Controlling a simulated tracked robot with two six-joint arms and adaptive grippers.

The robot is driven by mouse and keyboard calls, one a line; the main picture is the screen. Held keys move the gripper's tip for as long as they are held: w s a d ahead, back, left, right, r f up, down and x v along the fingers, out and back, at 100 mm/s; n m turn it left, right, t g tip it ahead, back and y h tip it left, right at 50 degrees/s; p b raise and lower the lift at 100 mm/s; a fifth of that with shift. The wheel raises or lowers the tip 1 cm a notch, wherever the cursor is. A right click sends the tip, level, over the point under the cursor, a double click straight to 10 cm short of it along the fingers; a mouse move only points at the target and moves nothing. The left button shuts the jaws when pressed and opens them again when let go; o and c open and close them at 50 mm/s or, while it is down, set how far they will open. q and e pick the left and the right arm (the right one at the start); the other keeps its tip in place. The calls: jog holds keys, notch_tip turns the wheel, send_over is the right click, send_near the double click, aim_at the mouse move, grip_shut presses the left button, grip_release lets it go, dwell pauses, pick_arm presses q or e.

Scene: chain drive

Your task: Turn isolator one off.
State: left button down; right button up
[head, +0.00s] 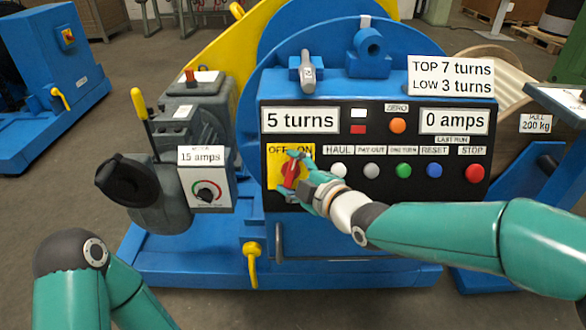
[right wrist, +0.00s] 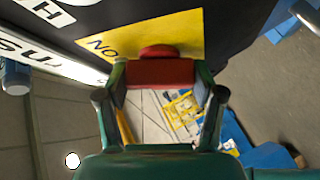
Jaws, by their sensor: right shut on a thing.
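A red rotary switch knob (head: 289,172) sits on a yellow plate (head: 273,150) marked OFF and ON, at the left of the black control panel. My right gripper (head: 299,172) is shut on this knob. In the right wrist view the fingers (right wrist: 160,80) close on both sides of the red knob (right wrist: 160,68), with the yellow plate (right wrist: 180,35) behind it. The knob leans slightly from vertical, but my fingers partly hide it, so its exact setting is unclear. My left arm shows at the lower left of the head view; its gripper is out of view.
The panel shows "5 turns" (head: 300,120) and "0 amps" (head: 454,121). A row of buttons, ending in red STOP (head: 474,173), lies right of the knob. Another blue machine (head: 45,80) with a red-yellow switch (head: 68,36) stands far left.

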jog(key=n+g+h+p, duration=0.1)
jog(key=n+p, duration=0.2)
jog(key=p, duration=0.2)
jog(key=n+g+h+p, duration=0.1)
jog(key=n+g+p, duration=0.1)
jog(key=p, duration=0.3)
jog(key=n+g+p, duration=0.2)
jog(key=n+p, duration=0.2)
jog(key=p, duration=0.2)
jog(key=shift+s+a+r+h, duration=0.1)
jog(key=shift+s+r+h, duration=0.05)
jog(key=shift+h, duration=0.25)
jog(key=shift+f+n+g+h+p, duration=0.2)
jog(key=shift+n+g+h+p, duration=0.2)
jog(key=shift+n+p, duration=0.45)
jog(key=shift+f+p, duration=0.15)
jog(key=shift+p, duration=0.2)
jog(key=o, duration=1.1)
jog(key=shift+o, duration=0.2)
jog(key=shift+r, duration=0.2)
